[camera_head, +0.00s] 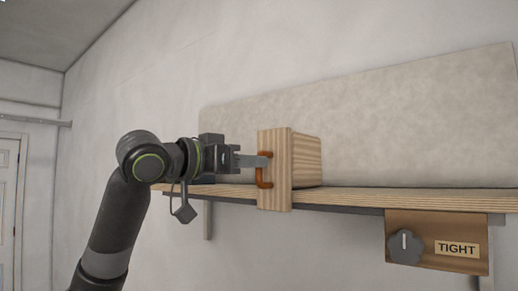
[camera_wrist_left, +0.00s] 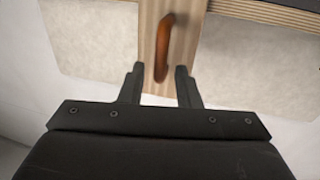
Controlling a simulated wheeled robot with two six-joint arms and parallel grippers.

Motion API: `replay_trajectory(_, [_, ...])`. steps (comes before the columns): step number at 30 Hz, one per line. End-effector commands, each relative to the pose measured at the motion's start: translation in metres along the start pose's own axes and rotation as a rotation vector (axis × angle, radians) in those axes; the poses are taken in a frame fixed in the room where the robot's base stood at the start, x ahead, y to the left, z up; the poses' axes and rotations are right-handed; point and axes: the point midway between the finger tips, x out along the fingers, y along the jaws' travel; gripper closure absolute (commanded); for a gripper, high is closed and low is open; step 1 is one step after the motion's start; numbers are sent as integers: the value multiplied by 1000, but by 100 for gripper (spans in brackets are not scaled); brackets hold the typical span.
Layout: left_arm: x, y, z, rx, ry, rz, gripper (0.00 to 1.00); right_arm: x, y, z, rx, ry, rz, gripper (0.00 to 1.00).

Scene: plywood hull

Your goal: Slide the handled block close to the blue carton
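The handled block (camera_head: 304,160) is light striped wood and stands upright on the shelf. Its orange handle (camera_head: 264,170) is on the front face; the handle also shows in the left wrist view (camera_wrist_left: 165,48). My left gripper (camera_head: 266,161) is at the handle in the head view. In the left wrist view its fingers (camera_wrist_left: 159,72) are apart, with the handle in line between them and mostly beyond the tips; no grip shows. A dark blue patch (camera_head: 207,179), perhaps the blue carton, shows below my gripper at the shelf's left end, mostly hidden. My right gripper is out of view.
The wooden shelf (camera_head: 400,198) runs right from the block, with bare room there. A pale panel (camera_head: 400,120) stands behind it. Below hangs a wooden plate with a grey knob (camera_head: 404,247) and a TIGHT label (camera_head: 457,248). A door (camera_head: 8,210) is far left.

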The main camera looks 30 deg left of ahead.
Motion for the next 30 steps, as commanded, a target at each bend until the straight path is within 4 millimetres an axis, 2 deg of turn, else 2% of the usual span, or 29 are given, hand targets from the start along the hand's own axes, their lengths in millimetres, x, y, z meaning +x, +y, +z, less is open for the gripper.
replay_trajectory(1, [8,1,-3,-2,-3,4,70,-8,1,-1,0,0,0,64])
replay_trajectory(6, [25,0,-1,-1,-2,1,70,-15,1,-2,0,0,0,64])
replay_trajectory(17, [30,0,0,0,0,-1,70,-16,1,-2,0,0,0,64])
replay_trajectory(18, [30,0,0,0,0,-1,71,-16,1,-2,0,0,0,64])
replay_trajectory(25, [30,0,0,0,0,-1,100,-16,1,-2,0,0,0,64])
replay_trajectory(30, [30,0,0,0,0,-1,100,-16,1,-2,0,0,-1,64])
